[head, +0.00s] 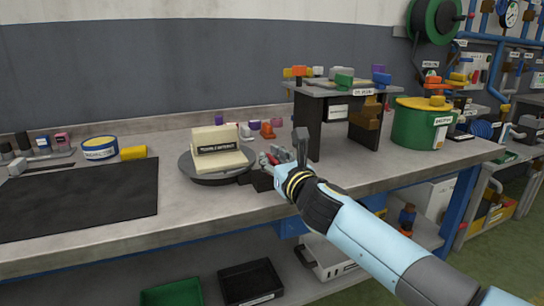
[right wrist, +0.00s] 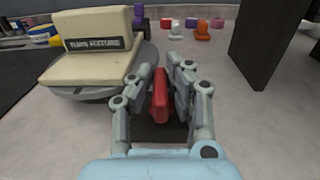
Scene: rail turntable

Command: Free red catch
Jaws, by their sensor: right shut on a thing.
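The red catch (right wrist: 160,93) stands between the two fingers of my right gripper (right wrist: 161,85) in the right wrist view. The gripper is shut on it. In the head view my right gripper (head: 285,158) is at the right edge of the round grey turntable (head: 213,178), and the catch is mostly hidden by the fingers. A cream fixture (head: 222,158) with a dark label sits on the turntable; it also shows in the right wrist view (right wrist: 85,70). A dark block (right wrist: 162,135) lies under the catch. My left gripper is not in view.
A grey-topped stand (head: 340,90) with dark legs is close behind and right of my gripper. Several small coloured pieces (head: 267,130) lie behind the turntable. A green drum (head: 422,125) is at the right, a black mat (head: 80,198) at the left.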

